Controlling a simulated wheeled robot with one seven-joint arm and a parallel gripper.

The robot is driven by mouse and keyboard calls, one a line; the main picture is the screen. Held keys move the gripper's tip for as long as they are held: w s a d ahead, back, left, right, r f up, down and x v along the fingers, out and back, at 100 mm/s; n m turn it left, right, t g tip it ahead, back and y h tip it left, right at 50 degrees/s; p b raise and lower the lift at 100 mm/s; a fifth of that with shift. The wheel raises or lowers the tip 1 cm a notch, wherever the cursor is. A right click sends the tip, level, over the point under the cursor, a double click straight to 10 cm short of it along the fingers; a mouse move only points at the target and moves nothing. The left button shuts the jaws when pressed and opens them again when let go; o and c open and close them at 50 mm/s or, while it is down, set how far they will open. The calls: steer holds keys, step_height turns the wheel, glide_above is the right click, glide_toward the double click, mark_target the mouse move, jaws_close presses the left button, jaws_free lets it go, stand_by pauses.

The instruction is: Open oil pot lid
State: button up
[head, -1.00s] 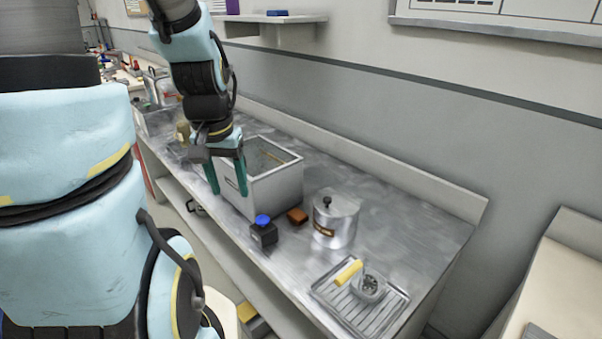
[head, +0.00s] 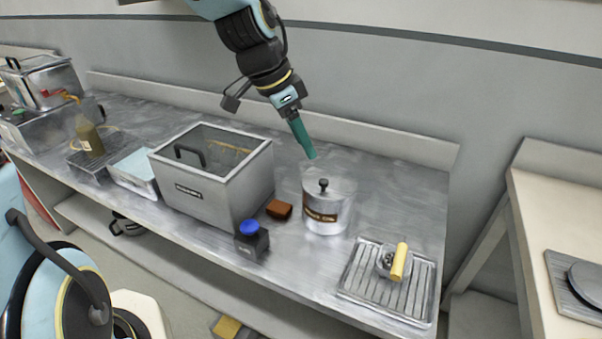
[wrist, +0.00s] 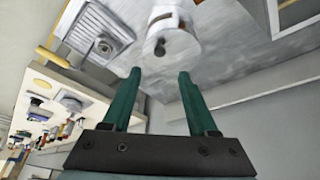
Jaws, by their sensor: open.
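The oil pot (head: 328,215) is a round shiny metal pot with a dark label, standing upright on the steel counter.
A large metal box (head: 215,190) stands left of the pot. A brown block (head: 279,209) and a black jar with a blue top (head: 251,240) lie between. A ribbed tray (head: 360,282) with a small cup and yellow-handled item is at right. The wall runs behind.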

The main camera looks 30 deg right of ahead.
mark_target(323, 181)
steer(key=x, duration=1.1)
steer(key=shift+r, duration=0.1)
steer(key=shift+c, duration=0.2)
jaws_close()
stand_by(0.9)
